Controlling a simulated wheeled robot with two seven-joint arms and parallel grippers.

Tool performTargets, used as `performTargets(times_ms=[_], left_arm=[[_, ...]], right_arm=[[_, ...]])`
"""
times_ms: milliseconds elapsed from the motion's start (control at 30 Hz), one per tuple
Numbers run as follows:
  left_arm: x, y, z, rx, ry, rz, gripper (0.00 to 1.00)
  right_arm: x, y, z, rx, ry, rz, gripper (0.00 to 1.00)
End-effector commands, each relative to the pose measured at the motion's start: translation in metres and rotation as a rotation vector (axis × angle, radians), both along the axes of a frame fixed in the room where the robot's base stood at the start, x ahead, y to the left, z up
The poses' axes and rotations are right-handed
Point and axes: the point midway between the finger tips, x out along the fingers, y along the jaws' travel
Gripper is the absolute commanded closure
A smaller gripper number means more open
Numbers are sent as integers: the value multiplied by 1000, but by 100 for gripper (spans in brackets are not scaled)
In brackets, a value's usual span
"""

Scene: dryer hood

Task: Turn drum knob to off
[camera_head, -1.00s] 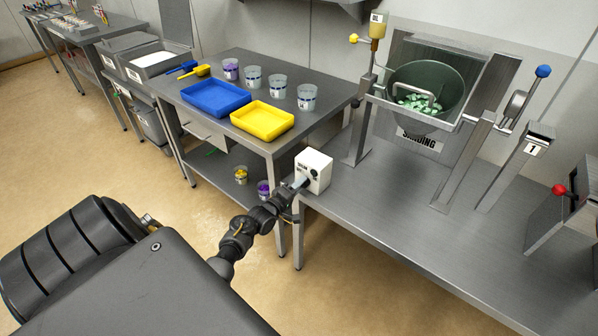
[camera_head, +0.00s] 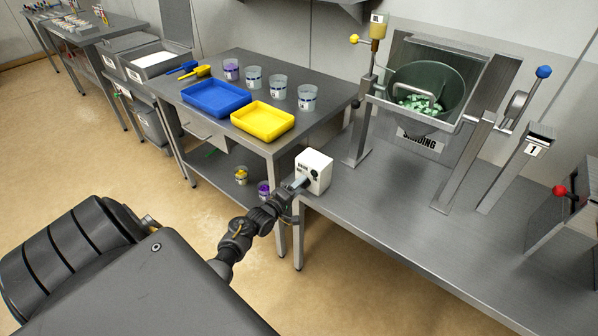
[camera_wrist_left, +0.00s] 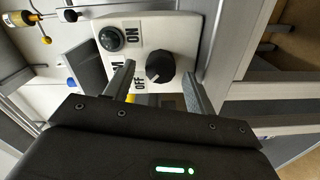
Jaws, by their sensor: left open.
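The white control box (camera_head: 318,162) stands at the left end of the steel bench. In the left wrist view its white face (camera_wrist_left: 185,35) carries a black knob (camera_wrist_left: 160,64), with ON and OFF labels beside it. The knob's pale mark points toward the OFF label (camera_wrist_left: 139,84). A round dark button (camera_wrist_left: 111,38) sits near the ON label. My left gripper (camera_head: 299,183) is at the box's front face. In the wrist view its open fingers (camera_wrist_left: 160,78) stand on both sides of the knob; contact cannot be told. My right gripper is not in view.
The drum (camera_head: 428,88) with green pieces stands at the back of the bench (camera_head: 400,220). The left table bears a blue tray (camera_head: 215,98), a yellow tray (camera_head: 262,120) and several cups. The bench's middle is clear.

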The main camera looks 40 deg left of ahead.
Motion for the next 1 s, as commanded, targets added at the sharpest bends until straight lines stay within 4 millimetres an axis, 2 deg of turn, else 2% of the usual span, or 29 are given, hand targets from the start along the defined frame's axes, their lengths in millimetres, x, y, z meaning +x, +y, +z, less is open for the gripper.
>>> performTargets(times_ms=[300,500,700,1000], left_arm=[[-60,-1,-2,1,2,1,45],[-91,-2,-1,0,1,0,45],[-102,-2,0,-1,1,0,45],[-103,-2,0,-1,1,1,45]], right_arm=[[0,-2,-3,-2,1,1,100],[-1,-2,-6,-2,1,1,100],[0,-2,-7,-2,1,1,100],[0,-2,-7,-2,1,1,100]])
